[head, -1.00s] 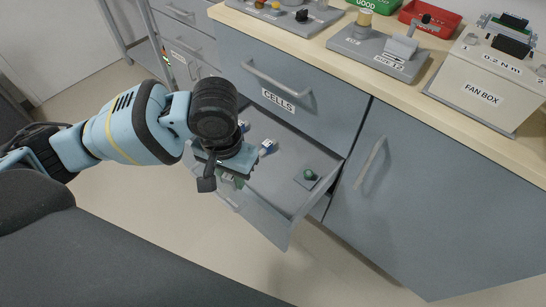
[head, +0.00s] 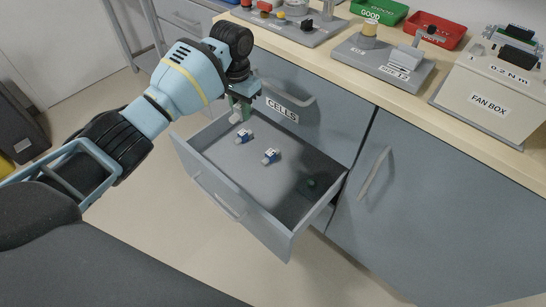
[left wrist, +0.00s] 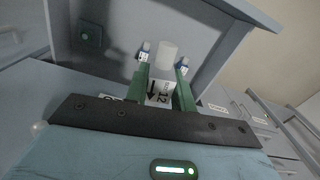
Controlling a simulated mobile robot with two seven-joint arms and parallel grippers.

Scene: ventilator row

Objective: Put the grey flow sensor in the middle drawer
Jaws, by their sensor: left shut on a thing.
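My left gripper (head: 241,104) is shut on a pale grey cylindrical part with a white label, which I take to be the grey flow sensor (left wrist: 166,58). The label shows a black arrow and "12". In the head view the sensor (head: 238,117) is small and partly hidden by the gripper, near the back left of the open drawer (head: 213,190). It appears to be above the drawer floor; the exact height is hard to tell. The drawer is pulled out beneath the front marked "CELLS" (head: 283,110). My right gripper is not in view.
Two blue-and-white parts (head: 244,136) (head: 270,156) lie in the drawer. The drawer's front middle is clear. Above, the worktop holds fixtures, green and red bins, and the fan box (head: 486,98).

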